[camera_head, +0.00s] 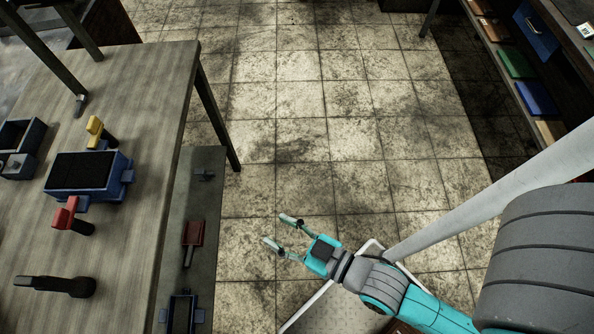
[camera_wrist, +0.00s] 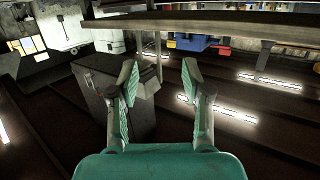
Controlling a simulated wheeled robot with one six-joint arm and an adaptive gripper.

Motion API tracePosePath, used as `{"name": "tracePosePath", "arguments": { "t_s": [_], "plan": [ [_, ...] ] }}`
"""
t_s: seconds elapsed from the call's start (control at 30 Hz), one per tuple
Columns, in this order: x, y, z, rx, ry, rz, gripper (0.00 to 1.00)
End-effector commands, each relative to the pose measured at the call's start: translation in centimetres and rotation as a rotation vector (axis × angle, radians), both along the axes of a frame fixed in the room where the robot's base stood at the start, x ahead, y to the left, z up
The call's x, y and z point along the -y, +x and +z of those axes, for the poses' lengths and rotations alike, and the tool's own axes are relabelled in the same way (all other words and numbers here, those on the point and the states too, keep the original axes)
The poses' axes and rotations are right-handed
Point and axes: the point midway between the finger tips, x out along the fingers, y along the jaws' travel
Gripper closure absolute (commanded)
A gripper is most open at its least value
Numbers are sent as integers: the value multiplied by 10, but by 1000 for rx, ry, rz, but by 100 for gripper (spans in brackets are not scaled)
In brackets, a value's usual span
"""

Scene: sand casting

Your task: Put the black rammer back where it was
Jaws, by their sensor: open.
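The black rammer (camera_head: 55,286) lies on the wooden table at the lower left of the head view, its handle pointing left. My gripper (camera_head: 278,232) is open and empty over the floor, to the right of the table and well apart from the rammer. Its two teal-padded fingers also show spread in the wrist view (camera_wrist: 160,80). I cannot make out the rammer in the wrist view.
A lower shelf (camera_head: 198,235) carries a red scoop (camera_head: 193,234). Shelves stand at the upper right. The tiled floor between is clear.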

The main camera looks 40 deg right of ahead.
Motion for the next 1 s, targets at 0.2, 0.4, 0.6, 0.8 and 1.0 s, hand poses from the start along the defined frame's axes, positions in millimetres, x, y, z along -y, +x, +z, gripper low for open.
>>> {"name": "tracePosePath", "arguments": {
  "t_s": [0.2,0.4,0.6,0.8,1.0],
  "plan": [
    [51,-69,-2,-56,-20,-158,51],
    [70,-114,6,-85,-27,-252,51],
    [75,-130,11,-95,-28,-285,51],
    [75,-130,12,-94,-28,-286,51],
    [75,-130,11,-95,-28,-285,51]
  ]
}}
